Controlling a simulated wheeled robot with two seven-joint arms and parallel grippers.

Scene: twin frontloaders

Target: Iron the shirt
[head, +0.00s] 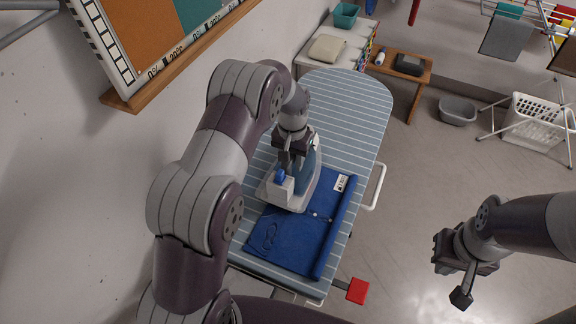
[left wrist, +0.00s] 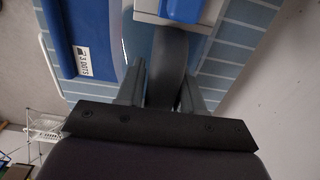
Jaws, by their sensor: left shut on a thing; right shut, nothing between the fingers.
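The iron (head: 299,196), pale grey with a blue part, is on the striped ironing board (head: 345,95) at the upper edge of the blue shirt (head: 285,242). Whether its sole touches the cloth is hard to tell. My left gripper (head: 290,160) is shut on the iron's dark handle (left wrist: 168,65), which shows between the fingers in the left wrist view. The shirt lies folded flat, with a raised roll along its right side and a white label (head: 341,183). My right gripper (head: 463,290) is shut and empty, over the floor right of the board.
A red block (head: 357,291) sticks out at the board's near end, and a white rail (head: 375,187) at its right side. Behind are a wooden bench (head: 412,75), grey basin (head: 457,111), white laundry basket (head: 537,122) and drying rack (head: 565,25). A wall stands close on the left.

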